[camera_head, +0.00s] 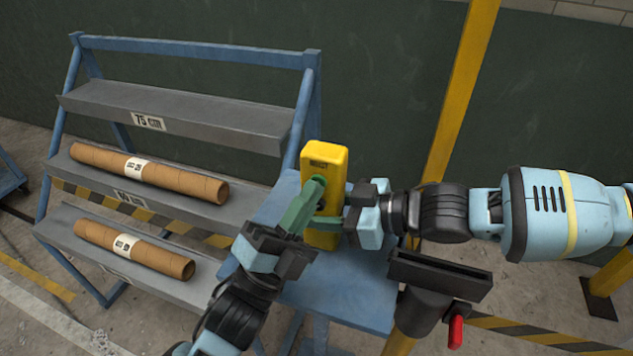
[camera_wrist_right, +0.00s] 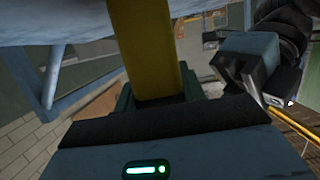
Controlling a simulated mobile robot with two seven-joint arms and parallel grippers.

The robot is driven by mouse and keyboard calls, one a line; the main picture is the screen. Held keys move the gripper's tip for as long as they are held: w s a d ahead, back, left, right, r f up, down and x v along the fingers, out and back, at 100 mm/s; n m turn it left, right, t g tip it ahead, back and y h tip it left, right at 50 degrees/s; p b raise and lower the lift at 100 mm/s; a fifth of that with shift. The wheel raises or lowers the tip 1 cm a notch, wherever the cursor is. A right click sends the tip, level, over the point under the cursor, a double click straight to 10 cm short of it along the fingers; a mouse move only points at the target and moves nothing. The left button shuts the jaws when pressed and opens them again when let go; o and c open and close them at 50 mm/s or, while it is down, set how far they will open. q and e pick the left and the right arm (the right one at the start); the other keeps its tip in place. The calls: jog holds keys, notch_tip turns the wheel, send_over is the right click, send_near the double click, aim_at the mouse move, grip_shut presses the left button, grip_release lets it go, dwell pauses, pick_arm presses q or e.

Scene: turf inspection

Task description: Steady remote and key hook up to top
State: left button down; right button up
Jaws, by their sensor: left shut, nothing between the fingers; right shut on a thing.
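The yellow remote (camera_head: 325,160) stands upright above the blue table, its dark label near the top. My right gripper (camera_head: 328,222) is shut around its lower part, coming in from the right. The remote also shows in the right wrist view (camera_wrist_right: 148,50), between the green fingers. My left gripper (camera_head: 316,184) is shut and empty, its green fingers in front of the remote's left side; I cannot tell whether they touch it. A dark open-topped holder (camera_head: 440,275) is on the yellow post, with a red piece (camera_head: 456,326) at its lower right. I cannot make out a key hook for certain.
The blue table (camera_head: 345,290) lies below both grippers. A blue rack with grey shelves (camera_head: 190,115) stands at the left, holding two brown tubes (camera_head: 150,174) (camera_head: 134,249). The yellow post (camera_head: 460,90) rises behind my right arm. The top shelf is empty.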

pick_arm(q)
jog(key=shift+s, duration=0.15)
jog(key=shift+s+a, duration=0.3)
jog(key=shift+s, duration=0.4)
jog(key=shift+s, duration=0.1)
jog(key=shift+s+a, duration=0.25)
jog(key=shift+s, duration=0.5)
jog(key=shift+s+a, duration=0.3)
jog(key=shift+s, duration=0.5)
jog(key=shift+s+a, duration=0.25)
jog(key=shift+s, duration=0.5)
pick_arm(e)
jog(key=o, duration=1.2)
jog(key=shift+o, duration=0.2)
jog(key=shift+d, duration=0.1)
